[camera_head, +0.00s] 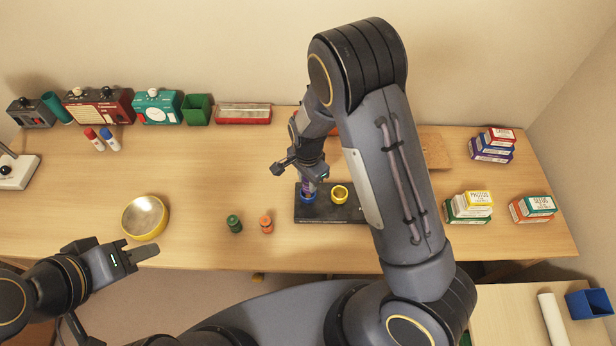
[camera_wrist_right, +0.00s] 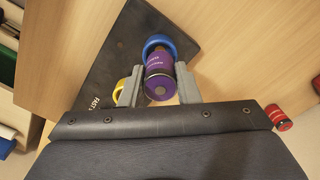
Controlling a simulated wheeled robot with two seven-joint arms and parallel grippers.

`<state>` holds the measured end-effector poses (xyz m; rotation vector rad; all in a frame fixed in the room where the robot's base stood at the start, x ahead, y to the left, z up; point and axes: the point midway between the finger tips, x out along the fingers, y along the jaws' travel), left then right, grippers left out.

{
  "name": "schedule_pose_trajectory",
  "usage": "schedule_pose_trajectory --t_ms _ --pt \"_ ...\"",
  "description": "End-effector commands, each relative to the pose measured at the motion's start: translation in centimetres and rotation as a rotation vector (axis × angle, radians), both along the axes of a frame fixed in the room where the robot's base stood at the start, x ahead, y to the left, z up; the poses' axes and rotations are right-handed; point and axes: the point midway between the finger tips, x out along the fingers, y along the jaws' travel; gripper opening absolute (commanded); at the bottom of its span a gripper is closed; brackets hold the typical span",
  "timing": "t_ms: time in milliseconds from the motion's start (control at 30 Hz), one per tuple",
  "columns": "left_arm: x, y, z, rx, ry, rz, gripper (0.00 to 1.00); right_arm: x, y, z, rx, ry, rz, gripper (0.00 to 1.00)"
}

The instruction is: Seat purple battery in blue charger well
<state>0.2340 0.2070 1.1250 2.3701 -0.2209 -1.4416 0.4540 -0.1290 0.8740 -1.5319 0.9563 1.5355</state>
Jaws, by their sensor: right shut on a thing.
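The purple battery (camera_wrist_right: 159,72) is between the two fingers of my right gripper (camera_wrist_right: 159,88), which is shut on it. In the head view the battery (camera_head: 308,185) hangs roughly upright below the gripper (camera_head: 308,174), over the blue charger well (camera_head: 308,197). In the wrist view the blue ring of the well (camera_wrist_right: 157,41) shows around the battery's far end. I cannot tell how deep the battery sits in it. The dark charger base (camera_head: 318,215) lies on the desk. My left gripper (camera_head: 142,254) is empty near the front left; its finger gap is not clear.
A yellow well (camera_head: 340,193) is right beside the blue one. A green battery (camera_head: 234,223) and an orange one (camera_head: 266,223) stand left of the charger. A yellow bowl (camera_head: 145,217) is further left. Small boxes (camera_head: 468,205) stand at the right. The desk's middle left is clear.

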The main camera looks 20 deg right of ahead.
Motion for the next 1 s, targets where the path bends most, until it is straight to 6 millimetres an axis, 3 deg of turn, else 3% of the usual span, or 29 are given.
schedule_pose_trajectory --t_ms 33,233,1000 --pt "0.0 0.0 -0.9 0.000 0.000 0.000 0.36 0.0 0.0 -1.0 0.000 0.001 0.000 0.04" --pt "0.0 0.0 -1.9 0.000 0.000 0.000 0.36 0.0 0.0 -2.4 0.000 0.000 0.000 0.04" --pt "0.0 0.0 -2.0 0.000 0.000 0.000 0.36 -0.1 0.1 -2.5 0.000 0.000 0.002 0.04"
